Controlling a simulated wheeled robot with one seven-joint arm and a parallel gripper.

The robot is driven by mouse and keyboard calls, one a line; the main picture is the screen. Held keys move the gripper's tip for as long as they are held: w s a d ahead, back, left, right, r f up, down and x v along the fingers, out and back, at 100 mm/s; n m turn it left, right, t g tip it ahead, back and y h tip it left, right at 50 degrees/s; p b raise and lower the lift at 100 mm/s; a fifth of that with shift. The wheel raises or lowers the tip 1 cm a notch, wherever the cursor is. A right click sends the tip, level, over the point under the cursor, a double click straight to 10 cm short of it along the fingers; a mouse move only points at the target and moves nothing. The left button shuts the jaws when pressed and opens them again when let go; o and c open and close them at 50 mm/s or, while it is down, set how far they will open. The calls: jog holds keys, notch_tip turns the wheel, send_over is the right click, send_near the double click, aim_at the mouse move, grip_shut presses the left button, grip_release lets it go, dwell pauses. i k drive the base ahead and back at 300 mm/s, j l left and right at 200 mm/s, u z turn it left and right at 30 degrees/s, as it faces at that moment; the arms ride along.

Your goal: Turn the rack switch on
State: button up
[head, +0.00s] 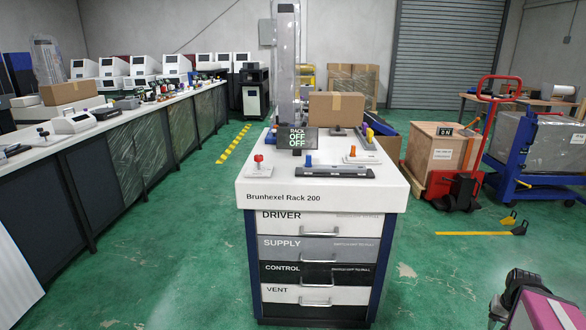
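The rack (322,197) is a white-topped cabinet labelled "Brunhexel Rack 200", standing in the middle of the head view. A small dark display (297,138) on its top reads "RACK OFF OFF". A red-knobbed control (259,162) stands on a pale base at the top's left. A blue lever (308,160) stands on a dark grey strip near the front. An orange lever (352,151) stands on a pale plate to the right. I cannot tell which control is the rack switch. Part of my arm (541,306) shows at the lower right, well apart from the rack; its fingertips cannot be made out.
A cardboard box (337,107) sits at the back of the rack top. A long bench (110,124) with machines runs along the left. A red pallet jack (463,187) with a wooden crate (434,155) stands at right.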

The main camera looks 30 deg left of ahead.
aim_at(258, 157)
jog(key=i+u, duration=0.1)
jog(key=u, duration=0.3)
jog(key=i+l+u, duration=0.1)
jog(key=u, duration=0.25)
jog(key=k+j+u, duration=0.1)
jog(key=u, duration=0.35)
jog(key=j+u, duration=0.1)
jog(key=u, duration=0.3)
jog(key=k+j+u, duration=0.1)
jog(key=u, duration=0.35)
jog(key=k, duration=0.45)
jog(key=i, duration=0.5)
